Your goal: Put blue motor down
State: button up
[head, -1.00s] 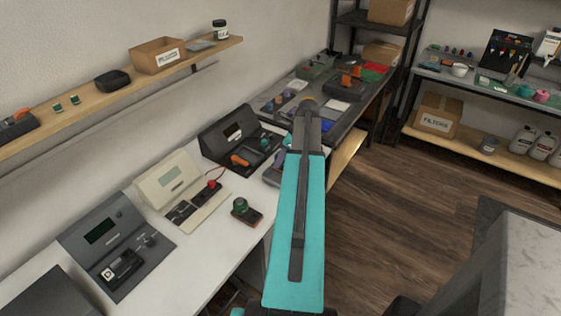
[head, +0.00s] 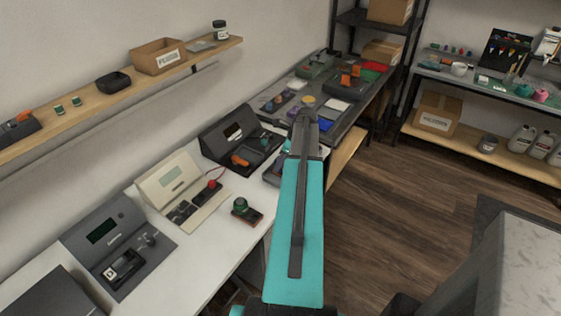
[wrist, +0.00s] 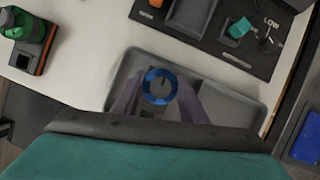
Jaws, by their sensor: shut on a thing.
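In the wrist view the blue motor (wrist: 160,87), with a blue ring around a grey, dial-like top, sits between the two fingers of my gripper (wrist: 158,100). The fingers are shut on it. Motor and fingers are over the left part of a shallow grey tray (wrist: 236,104) on the white bench. I cannot tell whether the motor's underside touches the tray floor. In the head view my teal arm hides the gripper and the motor.
A green-topped part (wrist: 22,25) stands left of the tray, and a dark test station (wrist: 200,18) lies beyond it. The white bench (head: 205,240) has a cream station (head: 180,195) and a grey station (head: 118,245). A dark workbench (head: 340,115) adjoins at the back.

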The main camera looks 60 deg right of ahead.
jog(key=shift+f, duration=0.15)
jog(key=shift+f, duration=0.15)
jog(key=o, duration=1.1)
jog(key=shift+b+v, duration=1.35)
jog(key=shift+v, duration=4.75)
